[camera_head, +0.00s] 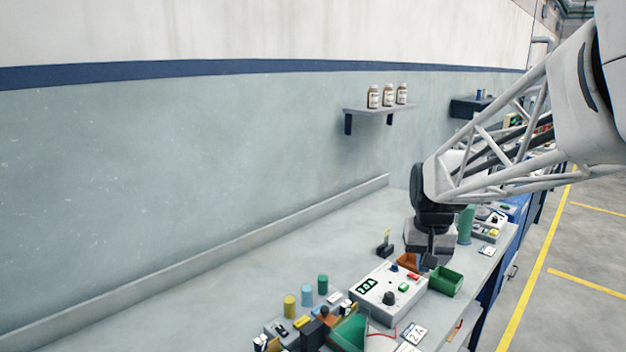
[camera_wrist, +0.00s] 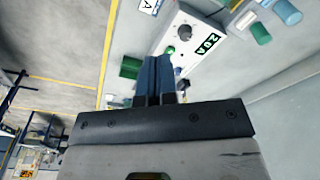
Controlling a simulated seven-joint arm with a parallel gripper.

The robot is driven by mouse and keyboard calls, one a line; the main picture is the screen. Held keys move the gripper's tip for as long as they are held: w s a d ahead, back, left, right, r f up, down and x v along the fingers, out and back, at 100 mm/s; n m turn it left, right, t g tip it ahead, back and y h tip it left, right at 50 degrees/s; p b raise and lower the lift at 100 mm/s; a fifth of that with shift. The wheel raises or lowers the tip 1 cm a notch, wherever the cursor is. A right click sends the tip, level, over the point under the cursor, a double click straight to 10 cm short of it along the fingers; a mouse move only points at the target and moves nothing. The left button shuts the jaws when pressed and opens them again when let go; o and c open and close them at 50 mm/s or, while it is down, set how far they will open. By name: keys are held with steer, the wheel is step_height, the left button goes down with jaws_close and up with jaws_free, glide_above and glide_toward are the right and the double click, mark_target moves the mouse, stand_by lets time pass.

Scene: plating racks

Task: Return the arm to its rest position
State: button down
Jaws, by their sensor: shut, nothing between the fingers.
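My gripper (camera_head: 430,262) points down over the bench, just behind the white control box and beside the green bin. In the wrist view its two dark fingers (camera_wrist: 157,80) lie side by side, shut, with nothing between them. The white control box (camera_head: 388,310) has a green "20A" display, a black knob and small coloured buttons. It also shows in the wrist view (camera_wrist: 207,62), beyond the fingertips. My arm reaches in from the upper right. Whether the fingertips touch anything cannot be told.
A green bin (camera_head: 446,281) stands right of the control box. Coloured cylinders (camera_head: 306,295) and small parts crowd the front of the bench (camera_head: 240,290). A wall shelf (camera_head: 380,109) holds three bottles (camera_head: 388,96). The bench's left and back are clear.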

steer(key=s+a, duration=0.2)
steer(key=s, duration=1)
steer(key=s+a+n+t, duration=0.1)
steer(key=s+a, duration=0.2)
steer(key=s, duration=1)
steer(key=shift+s+f+n, duration=0.15)
steer(key=shift+f+n, duration=0.05)
steer(key=shift+n, duration=0.1)
steer(key=w+d+r+m, duration=0.2)
steer(key=w, duration=0.9)
steer(key=w+d+r+m, duration=0.2)
steer(key=w, duration=0.9)
steer(key=w+d+f+m+g, duration=0.1)
steer(key=w+d+f+m, duration=0.1)
steer(key=w, duration=0.9)
steer(key=w+d+f+m+g, duration=0.1)
steer(key=w+d+f, duration=0.4)
steer(key=w, duration=0.7)
steer(key=shift+w+d+m, duration=0.25)
steer(key=shift+d+m, duration=0.4)
steer(key=shift+m, duration=0.25)
steer(key=shift+f, duration=0.1)
